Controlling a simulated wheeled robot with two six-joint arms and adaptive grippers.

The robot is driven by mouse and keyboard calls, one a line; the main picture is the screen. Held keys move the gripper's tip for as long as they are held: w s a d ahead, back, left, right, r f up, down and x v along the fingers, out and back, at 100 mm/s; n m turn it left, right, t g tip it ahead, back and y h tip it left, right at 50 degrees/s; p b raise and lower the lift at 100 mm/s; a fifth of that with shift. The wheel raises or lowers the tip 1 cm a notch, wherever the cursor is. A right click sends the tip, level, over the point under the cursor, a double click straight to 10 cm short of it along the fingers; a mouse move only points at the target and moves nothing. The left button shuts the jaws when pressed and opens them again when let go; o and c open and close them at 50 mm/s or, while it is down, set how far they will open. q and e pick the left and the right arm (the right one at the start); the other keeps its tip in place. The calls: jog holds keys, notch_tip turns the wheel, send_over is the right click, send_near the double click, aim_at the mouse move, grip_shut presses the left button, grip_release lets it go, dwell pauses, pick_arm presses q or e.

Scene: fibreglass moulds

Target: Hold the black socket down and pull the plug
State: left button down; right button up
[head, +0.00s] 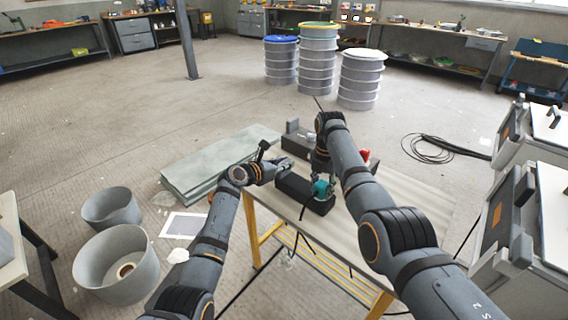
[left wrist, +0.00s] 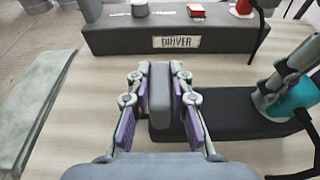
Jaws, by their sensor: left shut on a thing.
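The black socket (head: 291,187) is a long dark block lying on the table. It also shows in the left wrist view (left wrist: 228,122). A teal plug (head: 321,188) sits at its right end, with a dark cable from it. My left gripper (left wrist: 160,95) is shut on a grey upright block at the socket's left end, with purple pads on both sides; in the head view the gripper (head: 284,166) is beside the socket. My right gripper (head: 321,176) is down at the teal plug, its fingers against it; whether they are closed on it is unclear.
A long grey box labelled DRIVER (left wrist: 180,38) stands behind the socket, with a red button on top. Grey-green slabs (head: 215,165) lie left of the table (head: 425,200). Bare tabletop shows at the right. Cables hang over the front edge.

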aim_at(322, 183)
grip_shut()
jog(key=shift+r, duration=0.1)
jog(key=shift+r, duration=2.9)
jog(key=shift+r, duration=0.15)
jog(key=shift+r, duration=2.35)
pick_arm(q)
jog(key=c, duration=1.1)
grip_release()
